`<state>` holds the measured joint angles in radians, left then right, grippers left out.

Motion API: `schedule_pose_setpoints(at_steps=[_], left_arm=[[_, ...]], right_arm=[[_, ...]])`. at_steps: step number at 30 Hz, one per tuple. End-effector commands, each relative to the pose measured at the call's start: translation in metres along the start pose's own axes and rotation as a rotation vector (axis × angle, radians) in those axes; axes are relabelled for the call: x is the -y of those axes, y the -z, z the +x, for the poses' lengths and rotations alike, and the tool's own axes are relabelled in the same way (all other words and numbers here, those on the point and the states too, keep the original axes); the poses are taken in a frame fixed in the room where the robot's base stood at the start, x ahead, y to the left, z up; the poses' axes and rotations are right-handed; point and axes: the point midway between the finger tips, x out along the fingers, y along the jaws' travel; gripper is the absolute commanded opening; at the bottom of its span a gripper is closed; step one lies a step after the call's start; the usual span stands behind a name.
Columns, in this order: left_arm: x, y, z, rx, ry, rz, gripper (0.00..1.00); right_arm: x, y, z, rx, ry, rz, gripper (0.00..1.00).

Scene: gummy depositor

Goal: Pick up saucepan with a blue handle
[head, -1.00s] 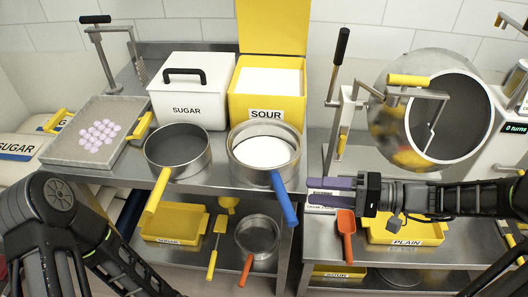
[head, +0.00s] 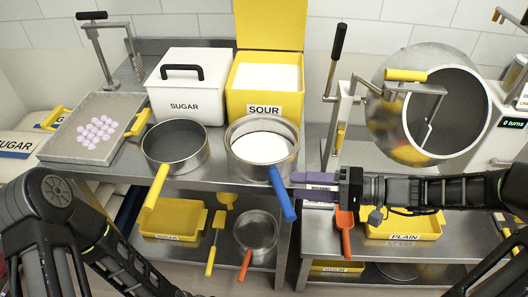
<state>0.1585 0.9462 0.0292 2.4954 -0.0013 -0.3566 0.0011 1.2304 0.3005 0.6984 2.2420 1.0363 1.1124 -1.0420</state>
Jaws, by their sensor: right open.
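The saucepan with a blue handle (head: 240,134) stands on the steel table, holding white powder. Its blue handle (head: 283,198) points toward me, over the table's front edge. My right gripper (head: 298,186) comes in from the right with its jaws open. Its purple fingertips are close beside the blue handle, on its right; I cannot tell if they touch it. My left arm shows at the lower left, but its gripper fingers are not in view.
A saucepan with a yellow handle (head: 173,146) stands just left. Behind are a white SUGAR box (head: 186,100) and a yellow SOUR bin (head: 264,104). A tray of purple gummies (head: 65,150) lies left. A round metal drum (head: 405,150) stands right.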

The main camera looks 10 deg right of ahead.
Motion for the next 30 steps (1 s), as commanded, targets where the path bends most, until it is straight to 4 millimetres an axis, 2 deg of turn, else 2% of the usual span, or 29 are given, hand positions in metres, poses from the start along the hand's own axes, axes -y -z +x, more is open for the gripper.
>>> schedule_pose_setpoints(at_steps=[6,10,29,30], left_arm=[[-0.001,0.000,-0.003,0.000,0.000,0.000,0.43],[-0.001,0.000,-0.003,0.000,0.000,0.000,0.43],[-0.001,0.000,-0.003,0.000,0.000,0.000,0.43],[-0.001,0.000,-0.003,0.000,0.000,0.000,0.43]], right_arm=[[0.000,0.001,0.031,0.004,0.006,0.002,0.48],[-0.001,0.001,0.045,0.004,0.003,0.002,0.48],[-0.002,0.002,0.047,0.001,0.000,0.001,0.48],[-0.002,0.002,0.047,0.001,0.000,0.001,0.45]])
